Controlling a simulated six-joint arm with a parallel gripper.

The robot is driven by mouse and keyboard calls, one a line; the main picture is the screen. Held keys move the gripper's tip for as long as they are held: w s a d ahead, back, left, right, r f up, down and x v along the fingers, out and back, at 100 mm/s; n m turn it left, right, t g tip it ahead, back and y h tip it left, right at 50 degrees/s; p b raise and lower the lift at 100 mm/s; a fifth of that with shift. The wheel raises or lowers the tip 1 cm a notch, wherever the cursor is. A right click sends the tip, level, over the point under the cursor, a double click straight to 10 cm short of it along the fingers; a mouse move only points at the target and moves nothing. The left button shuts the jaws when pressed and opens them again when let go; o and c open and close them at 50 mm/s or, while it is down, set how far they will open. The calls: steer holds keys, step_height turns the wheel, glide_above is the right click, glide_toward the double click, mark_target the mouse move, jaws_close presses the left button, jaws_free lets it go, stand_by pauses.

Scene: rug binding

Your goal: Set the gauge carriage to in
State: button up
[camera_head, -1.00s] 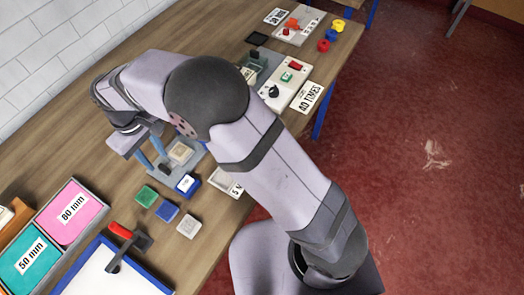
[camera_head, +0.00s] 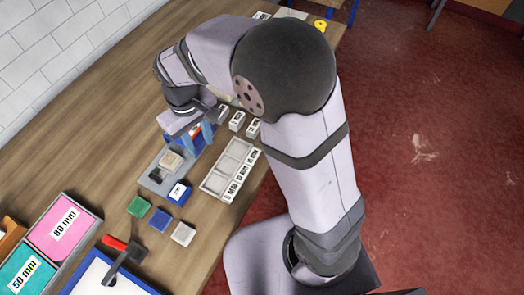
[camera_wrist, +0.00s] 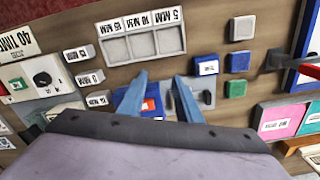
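My gripper (camera_wrist: 160,75) shows in the wrist view with its two blue fingers apart and nothing clearly held between them. A blue part with a red piece and a white label (camera_wrist: 150,103) lies behind and between the fingers; I cannot tell surely that it is the gauge carriage. In the head view my gripper (camera_head: 198,147) is low over this blue and red part (camera_head: 196,132), which the fingers and my arm largely hide. Contact cannot be told. No "in" mark is readable.
A pale tray marked 5, 10 and 15 MM (camera_head: 213,183) stands right of my gripper, with small labelled blocks (camera_head: 237,121) behind it. A grey plate (camera_head: 152,181) with a beige block (camera_head: 171,161) is nearer. Green (camera_head: 139,207), blue and grey blocks lie in front, beside a red-handled lever (camera_head: 115,243).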

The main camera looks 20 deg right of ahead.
steer(key=s+d+m, duration=0.2)
steer(key=s+d, duration=0.2)
steer(key=d, duration=0.3)
steer(key=s+d+m+p, duration=0.1)
steer(key=s+d+m, duration=0.1)
steer(key=s+d, duration=0.2)
steer(key=shift+s+d+r, duration=0.25)
steer(key=shift+s+d, duration=0.15)
steer(key=shift+d, duration=1.2)
steer(key=n+b, duration=0.2)
steer(key=n, duration=0.6)
glide_above(154, 177)
step_height(154, 177, down, 3)
steer(key=shift+a, duration=0.1)
steer(key=shift+f+p, duration=1.35)
steer(key=shift+f, duration=2.3)
